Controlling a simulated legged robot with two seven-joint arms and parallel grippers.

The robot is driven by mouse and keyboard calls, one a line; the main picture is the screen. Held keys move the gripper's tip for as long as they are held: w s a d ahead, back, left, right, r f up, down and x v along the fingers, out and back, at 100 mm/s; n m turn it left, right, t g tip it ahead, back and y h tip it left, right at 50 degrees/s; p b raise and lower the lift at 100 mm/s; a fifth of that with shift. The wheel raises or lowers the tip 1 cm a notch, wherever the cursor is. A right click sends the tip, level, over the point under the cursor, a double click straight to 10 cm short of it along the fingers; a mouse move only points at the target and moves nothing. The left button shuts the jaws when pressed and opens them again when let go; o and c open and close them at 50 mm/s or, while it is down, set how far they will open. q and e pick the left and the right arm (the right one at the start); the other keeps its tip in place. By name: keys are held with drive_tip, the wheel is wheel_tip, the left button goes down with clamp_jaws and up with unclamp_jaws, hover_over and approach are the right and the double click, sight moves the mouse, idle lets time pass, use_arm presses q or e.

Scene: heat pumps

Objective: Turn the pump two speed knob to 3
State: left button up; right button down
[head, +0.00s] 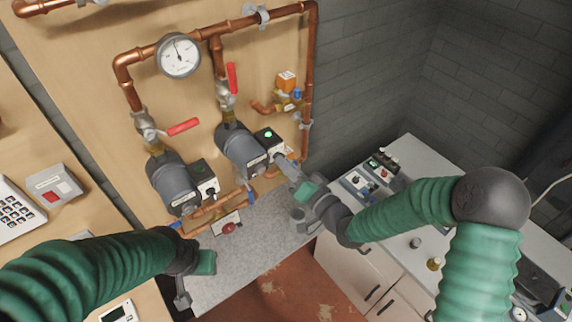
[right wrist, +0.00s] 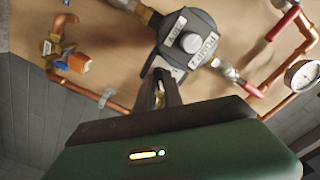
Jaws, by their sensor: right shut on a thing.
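The right-hand pump (head: 241,150) is a dark grey cylinder with a black control box (head: 268,139) that has a lit green light. My right gripper (head: 281,163) reaches the front of this box and is shut on its knob, which the fingers hide. In the right wrist view the fingers (right wrist: 160,88) meet at the box below the grey pump body (right wrist: 190,42). The knob's setting cannot be read. The left-hand pump (head: 173,183) has a similar black box (head: 204,178). My left gripper (head: 183,288) hangs low at the left, away from the pumps; its jaw opening is unclear.
Copper pipes, a round gauge (head: 178,55) and red-handled valves (head: 183,127) are on the wooden panel above the pumps. A grey ledge (head: 250,245) lies below, with a red button (head: 228,227) near it. A white cabinet (head: 360,270) with small parts stands at the right.

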drive_tip(key=shift+f, duration=0.2)
drive_tip(key=c, duration=1.7)
unclamp_jaws()
drive_tip(key=shift+o, duration=1.2)
drive_tip(key=shift+d, duration=0.1)
drive_tip(key=shift+r, duration=0.1)
drive_tip(key=p+v, duration=0.5)
drive_tip(key=v, duration=1.2)
drive_tip(key=shift+w, duration=0.2)
